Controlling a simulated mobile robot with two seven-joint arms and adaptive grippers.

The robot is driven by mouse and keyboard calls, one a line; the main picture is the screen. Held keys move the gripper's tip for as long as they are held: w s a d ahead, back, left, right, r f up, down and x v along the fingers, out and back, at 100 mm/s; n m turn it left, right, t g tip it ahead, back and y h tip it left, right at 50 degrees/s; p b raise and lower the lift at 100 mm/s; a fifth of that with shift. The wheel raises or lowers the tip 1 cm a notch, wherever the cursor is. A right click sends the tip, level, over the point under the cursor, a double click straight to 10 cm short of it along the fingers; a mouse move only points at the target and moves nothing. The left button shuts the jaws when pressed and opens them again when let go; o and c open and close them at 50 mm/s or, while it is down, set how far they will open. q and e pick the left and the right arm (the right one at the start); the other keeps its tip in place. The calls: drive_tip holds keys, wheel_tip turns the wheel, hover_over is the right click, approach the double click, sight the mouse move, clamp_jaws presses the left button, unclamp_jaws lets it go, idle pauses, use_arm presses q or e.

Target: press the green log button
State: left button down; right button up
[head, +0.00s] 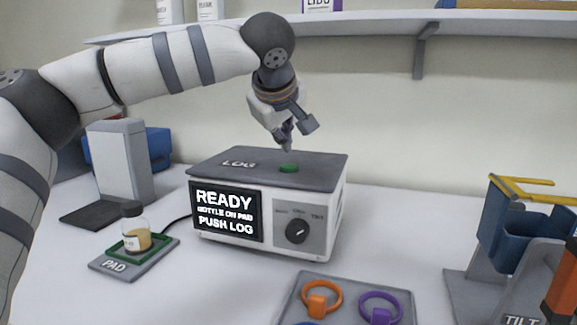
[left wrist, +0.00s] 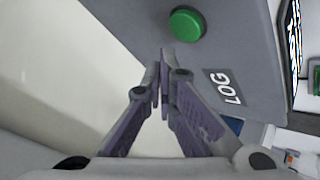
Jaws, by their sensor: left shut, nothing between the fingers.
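The green log button (head: 288,168) sits on the grey top of the tester box (head: 266,200), right of the white word LOG. In the left wrist view the green button (left wrist: 187,24) lies just beyond the fingertips, with the LOG label (left wrist: 226,87) to its right. My left gripper (head: 287,147) points down, shut and empty, above the box's rear edge, a little above and behind the button. In the left wrist view its fingertips (left wrist: 164,56) are together and apart from the button. My right gripper is not in view.
The box's screen (head: 226,213) reads READY, BOTTLE ON PAD, PUSH LOG. A bottle (head: 135,229) stands on the pad (head: 112,266) at left. A tray (head: 290,297) with rings lies in front; a tilt stand (head: 468,290) is at right. A shelf (head: 350,17) runs above.

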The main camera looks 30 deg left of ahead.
sight(284, 165)
use_arm(q)
drive_tip(key=shift+f, duration=0.6)
drive_tip(key=shift+f, duration=0.15)
idle(0.9)
drive_tip(key=shift+f, duration=0.3)
drive_tip(key=shift+f, duration=0.5)
idle(0.7)
drive_tip(key=shift+r, duration=0.95)
drive_tip(key=shift+r, duration=0.1)
drive_tip(key=shift+r, duration=2.4)
